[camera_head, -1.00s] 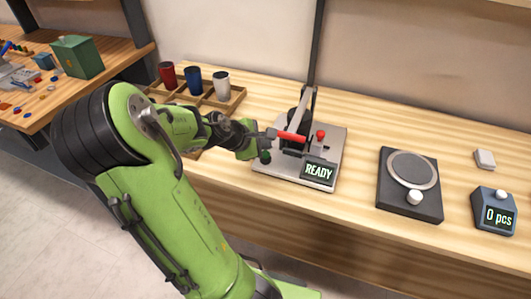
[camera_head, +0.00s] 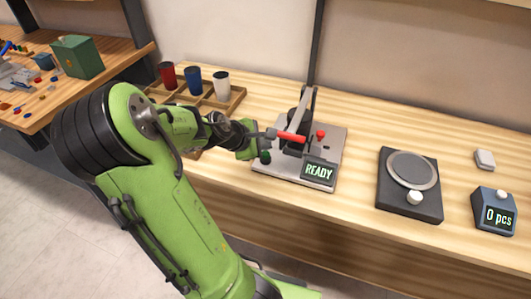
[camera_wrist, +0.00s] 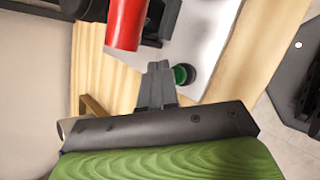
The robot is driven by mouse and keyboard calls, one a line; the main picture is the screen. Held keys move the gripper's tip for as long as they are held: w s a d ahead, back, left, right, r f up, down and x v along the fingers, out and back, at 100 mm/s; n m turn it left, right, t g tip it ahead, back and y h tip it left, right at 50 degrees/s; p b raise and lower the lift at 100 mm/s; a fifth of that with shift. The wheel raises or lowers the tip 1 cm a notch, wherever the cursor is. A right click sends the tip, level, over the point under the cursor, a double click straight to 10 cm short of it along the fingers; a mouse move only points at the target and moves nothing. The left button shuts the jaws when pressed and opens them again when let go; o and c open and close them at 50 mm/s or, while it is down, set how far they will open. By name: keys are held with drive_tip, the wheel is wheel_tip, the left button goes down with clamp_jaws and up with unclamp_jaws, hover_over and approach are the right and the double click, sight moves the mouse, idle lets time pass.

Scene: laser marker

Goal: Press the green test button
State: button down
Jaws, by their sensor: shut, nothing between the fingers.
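The green test button (camera_head: 265,157) sits at the front left corner of the grey marker base (camera_head: 285,174). In the wrist view the green button (camera_wrist: 181,74) shows in a dark ring, just right of my gripper's fingertips. My gripper (camera_head: 268,134) is shut and empty above the button's side of the base; in the wrist view its fingers (camera_wrist: 158,68) lie together. I cannot tell whether they touch the button. A red cylindrical handle (camera_head: 291,137) is close to the fingertips, and it shows large in the wrist view (camera_wrist: 124,25). The display (camera_head: 318,171) reads READY.
A red knob (camera_head: 320,134) stands on the base behind the display. A wooden tray (camera_head: 237,98) with red, blue and white cups is at the back left. A scale (camera_head: 409,184) and a counter box (camera_head: 494,211) reading "0 pcs" stand to the right.

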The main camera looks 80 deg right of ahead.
drive_tip(key=shift+f, duration=0.1)
drive_tip(key=shift+f, duration=0.35)
drive_tip(key=shift+f+b, duration=0.5)
drive_tip(key=shift+b, duration=0.05)
idle(0.7)
drive_tip(key=shift+r, duration=0.1)
drive_tip(key=shift+r+p, duration=0.85)
drive_tip(key=shift+p, duration=0.15)
wheel_tip(320, 180, up, 5)
drive_tip(key=p, duration=0.5)
drive_tip(key=shift+r, duration=0.1)
idle(0.5)
